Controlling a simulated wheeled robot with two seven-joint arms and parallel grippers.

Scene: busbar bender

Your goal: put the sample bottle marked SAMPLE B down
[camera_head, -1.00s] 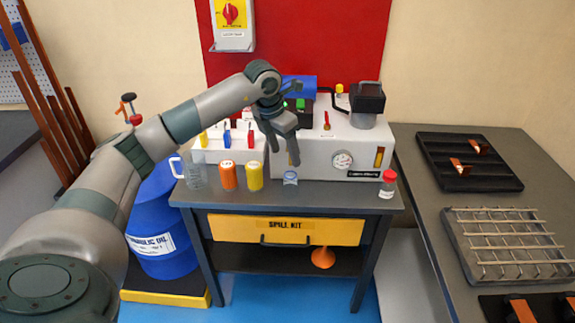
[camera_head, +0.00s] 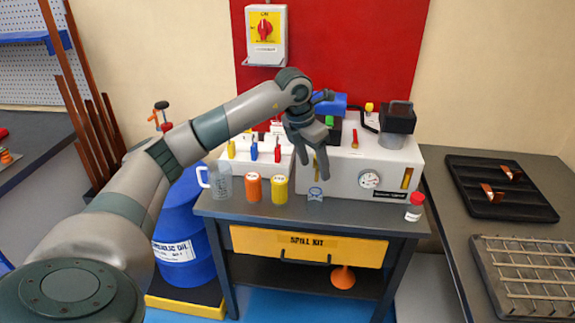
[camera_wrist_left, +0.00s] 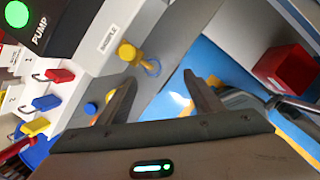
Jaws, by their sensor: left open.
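My left gripper (camera_head: 318,163) is open, its fingers pointing down in front of the white machine (camera_head: 345,178). A bottle with a red cap and white label (camera_head: 415,208) stands upright at the bench's right front. No label reading SAMPLE B is legible, so I cannot tell which is the sample bottle. In the left wrist view the open fingers of my left gripper (camera_wrist_left: 160,98) frame bare bench edge and floor. My right gripper is not in view.
A clear jug (camera_head: 219,182), an orange container (camera_head: 252,187) and a yellow container (camera_head: 278,189) stand left on the grey bench (camera_head: 375,218). The bench front between clear container and red-capped bottle is free.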

